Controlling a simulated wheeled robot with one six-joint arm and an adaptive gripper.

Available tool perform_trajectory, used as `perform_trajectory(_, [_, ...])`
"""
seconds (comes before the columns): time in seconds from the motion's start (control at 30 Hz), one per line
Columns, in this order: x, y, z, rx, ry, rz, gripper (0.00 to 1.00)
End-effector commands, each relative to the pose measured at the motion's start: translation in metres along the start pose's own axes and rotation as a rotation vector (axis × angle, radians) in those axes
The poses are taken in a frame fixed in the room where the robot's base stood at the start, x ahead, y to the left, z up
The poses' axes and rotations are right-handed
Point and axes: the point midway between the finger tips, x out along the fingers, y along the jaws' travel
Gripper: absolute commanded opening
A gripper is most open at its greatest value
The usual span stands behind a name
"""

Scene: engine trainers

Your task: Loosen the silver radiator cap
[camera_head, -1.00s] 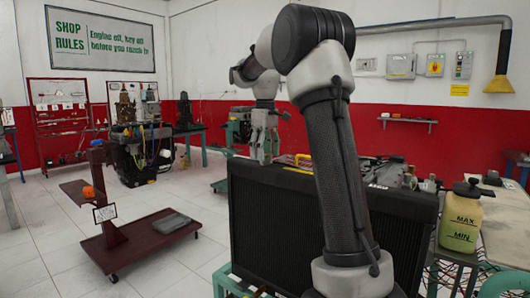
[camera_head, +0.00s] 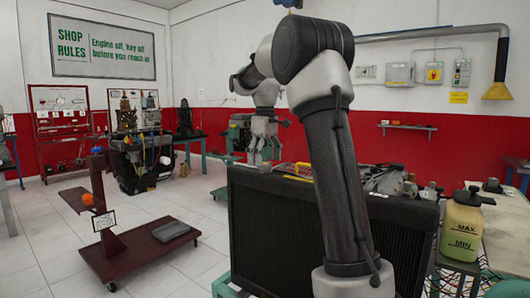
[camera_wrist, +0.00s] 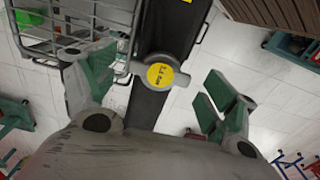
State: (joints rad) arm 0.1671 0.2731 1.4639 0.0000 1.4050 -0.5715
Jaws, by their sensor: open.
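The silver radiator cap (camera_wrist: 160,73) has two side ears and a round yellow label. In the wrist view it sits on the dark top of the radiator, between my fingers and a little beyond them. My gripper (camera_wrist: 157,95) is open, with green-padded fingers spread to the left and right of the cap, and nothing is held. In the head view my gripper (camera_head: 265,155) points down over the left end of the black radiator (camera_head: 285,225). I cannot make out the cap clearly there, and I cannot tell whether a finger touches it.
A wire basket (camera_wrist: 75,30) is close to the left finger in the wrist view. Engine parts (camera_head: 385,180) lie behind the radiator. A yellow coolant jug (camera_head: 462,228) stands at right. A red wheeled stand (camera_head: 150,250) is at left, with open floor around it.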

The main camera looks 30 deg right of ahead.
Motion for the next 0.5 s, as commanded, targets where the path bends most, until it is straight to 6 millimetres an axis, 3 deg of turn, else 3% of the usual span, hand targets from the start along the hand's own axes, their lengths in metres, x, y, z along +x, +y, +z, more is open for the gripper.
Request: perform_trajectory(0.5, [-0.098,0.001,-0.001,0.000,0.002,0.002,0.86])
